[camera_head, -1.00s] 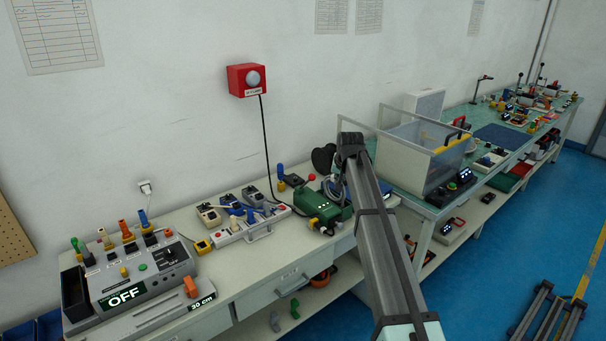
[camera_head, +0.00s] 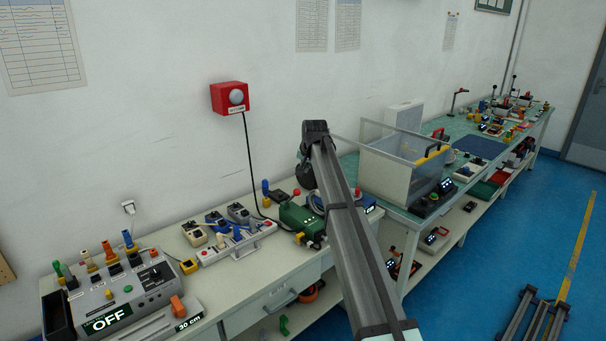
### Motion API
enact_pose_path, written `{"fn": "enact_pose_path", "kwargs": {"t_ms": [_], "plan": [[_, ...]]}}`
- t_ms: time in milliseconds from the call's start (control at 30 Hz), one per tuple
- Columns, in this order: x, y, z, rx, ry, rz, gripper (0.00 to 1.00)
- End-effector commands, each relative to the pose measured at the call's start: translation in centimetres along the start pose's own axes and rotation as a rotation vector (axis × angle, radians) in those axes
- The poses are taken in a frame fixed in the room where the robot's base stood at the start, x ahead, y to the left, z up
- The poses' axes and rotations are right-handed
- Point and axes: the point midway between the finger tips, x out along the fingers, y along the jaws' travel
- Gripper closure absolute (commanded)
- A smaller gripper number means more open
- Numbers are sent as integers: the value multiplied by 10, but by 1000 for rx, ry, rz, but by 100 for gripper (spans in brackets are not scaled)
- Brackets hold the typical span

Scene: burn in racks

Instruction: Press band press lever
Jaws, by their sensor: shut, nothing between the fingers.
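My gripper (camera_head: 306,174) is a small dark shape hanging below the dark end joint of my arm, above the back of the near bench. It is shut and holds nothing; its fingertips are hard to make out. A green machine (camera_head: 300,218) stands on the bench just below my gripper, with a gap between them. A red ball knob (camera_head: 297,192) shows at its back edge and looks like a lever end. I cannot tell for sure whether this is the band press lever.
A grey control box reading OFF (camera_head: 118,298) is at the left. A white strip with blue levers (camera_head: 237,245) lies between it and the green machine. A clear-walled bin (camera_head: 398,178) stands right of my arm. A red wall box (camera_head: 230,98) hangs above with a cable.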

Motion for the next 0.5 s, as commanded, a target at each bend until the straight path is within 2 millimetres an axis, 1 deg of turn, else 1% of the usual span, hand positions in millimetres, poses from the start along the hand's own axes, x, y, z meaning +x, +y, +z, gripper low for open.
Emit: {"fn": "enact_pose_path", "kwargs": {"t_ms": [167, 500], "plan": [[27, -1, -2, -1, -3, 1, 100], [92, -1, -2, -1, -3, 1, 100]]}}
